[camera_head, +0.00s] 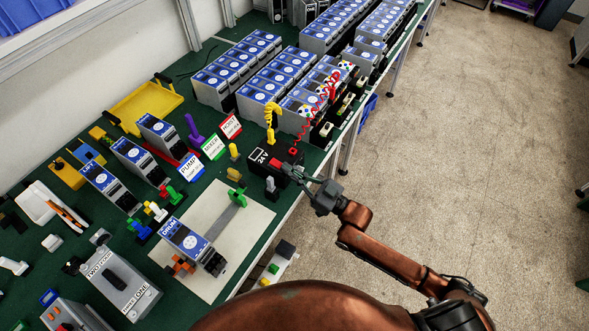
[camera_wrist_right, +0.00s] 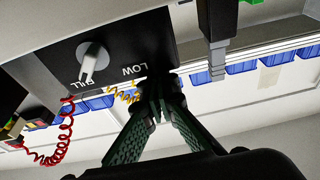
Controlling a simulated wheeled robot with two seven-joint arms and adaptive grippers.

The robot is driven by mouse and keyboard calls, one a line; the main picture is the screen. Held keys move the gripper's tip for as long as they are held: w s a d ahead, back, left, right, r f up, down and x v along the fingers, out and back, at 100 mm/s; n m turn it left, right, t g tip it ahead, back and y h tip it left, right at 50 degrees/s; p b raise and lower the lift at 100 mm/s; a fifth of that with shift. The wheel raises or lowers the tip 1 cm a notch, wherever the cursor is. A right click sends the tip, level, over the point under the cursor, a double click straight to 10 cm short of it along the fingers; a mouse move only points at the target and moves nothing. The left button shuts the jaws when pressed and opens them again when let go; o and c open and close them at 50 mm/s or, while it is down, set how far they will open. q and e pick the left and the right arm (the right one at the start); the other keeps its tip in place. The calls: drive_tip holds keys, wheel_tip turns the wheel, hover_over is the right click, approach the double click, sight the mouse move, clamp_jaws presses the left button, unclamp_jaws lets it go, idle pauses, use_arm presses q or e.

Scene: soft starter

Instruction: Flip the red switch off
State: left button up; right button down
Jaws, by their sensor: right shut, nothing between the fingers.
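My right gripper (camera_head: 300,176) is in the middle of the head view, beside the black 24 V box (camera_head: 258,156) on the green table. Its fingers are together and empty; the right wrist view shows the fingertips (camera_wrist_right: 157,92) meeting close to a dark panel. A small red part (camera_head: 275,163) shows on the 24 V box, left of the gripper; I cannot tell for sure that it is the red switch or which way it is set. The panel (camera_wrist_right: 110,50) in the wrist view has a grey knob (camera_wrist_right: 93,57) and the words FILL and LOW. My left gripper is not in view.
A red coiled cable (camera_head: 317,112) and a yellow one (camera_head: 272,117) rise behind the box. Rows of blue-topped modules (camera_head: 270,80) stand at the back. A white board (camera_head: 250,217) lies in front. The floor (camera_head: 480,150) on the right is clear.

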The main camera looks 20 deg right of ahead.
drive_tip(key=shift+a+r, duration=0.1)
drive_tip(key=shift+r, duration=0.2)
wheel_tip(320, 180, up, 4)
drive_tip(key=d+p, duration=0.1)
drive_tip(key=p, duration=0.3)
drive_tip(key=s+d+f+b, duration=0.1)
drive_tip(key=s+d+f, duration=0.4)
drive_tip(key=s, duration=0.2)
drive_tip(key=shift+d+f, duration=0.25)
